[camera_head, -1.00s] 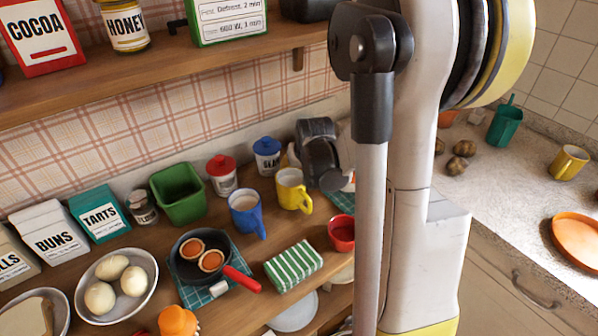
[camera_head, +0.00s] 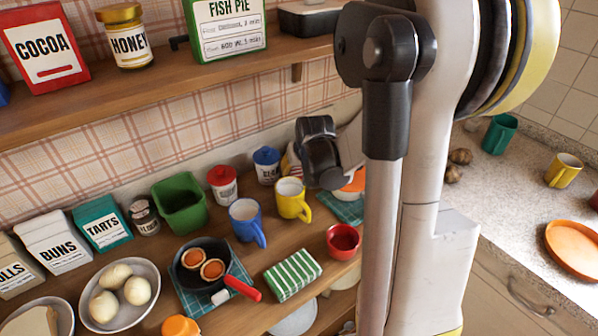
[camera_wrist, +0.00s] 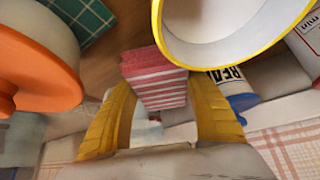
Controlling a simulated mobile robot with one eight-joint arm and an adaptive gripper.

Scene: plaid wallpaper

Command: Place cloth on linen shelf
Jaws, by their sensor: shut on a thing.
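A red-and-white striped folded cloth (camera_wrist: 158,82) sits between the two yellow fingers of my gripper (camera_wrist: 162,98) in the wrist view. My gripper is shut on it. In the head view my dark wrist (camera_head: 320,160) is over the back of the wooden surface, beside the yellow mug, and mostly hides the fingers and the cloth. A green-and-white striped folded cloth (camera_head: 292,275) lies on the wooden surface, right of the pan. I cannot tell which shelf is the linen shelf.
The yellow mug (camera_head: 292,199) is close to my gripper and looms in the wrist view (camera_wrist: 230,30). An orange dish (camera_wrist: 35,75) is on the other side. Also near are a blue-lidded jar (camera_head: 267,166), a blue mug (camera_head: 246,221) and a red bowl (camera_head: 343,241). A wall shelf (camera_head: 160,88) runs above.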

